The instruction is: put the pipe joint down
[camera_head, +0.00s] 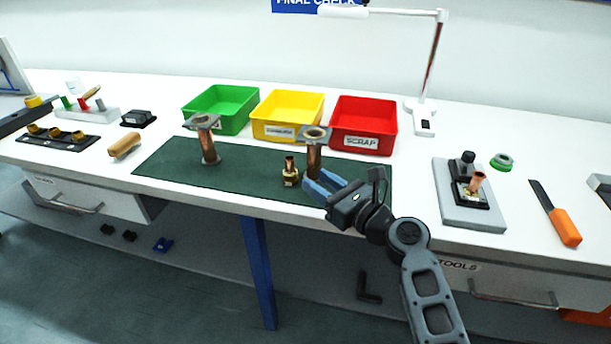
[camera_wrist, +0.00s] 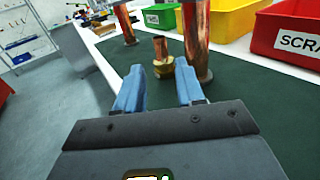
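A small pipe joint (camera_head: 290,172), with a copper tube on a brass nut, stands upright on the dark green mat (camera_head: 245,180). It also shows in the wrist view (camera_wrist: 162,62), ahead of the gap between my fingertips. My gripper (camera_head: 319,185) is open, its blue fingers apart and empty in the wrist view (camera_wrist: 162,88). It is low near the mat's front edge, right of the joint in the head view, and looks apart from it. A similar copper piece (camera_head: 475,184) sits in a black holder on a grey plate (camera_head: 465,212) at the right.
Two flanged copper posts (camera_head: 209,146) (camera_head: 314,160) stand on the mat, one close behind my fingers. Green (camera_head: 225,117), yellow (camera_head: 285,128) and red (camera_head: 362,138) bins line the back. An orange-handled tool (camera_head: 563,227) lies far right. The mat between the posts is mostly clear.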

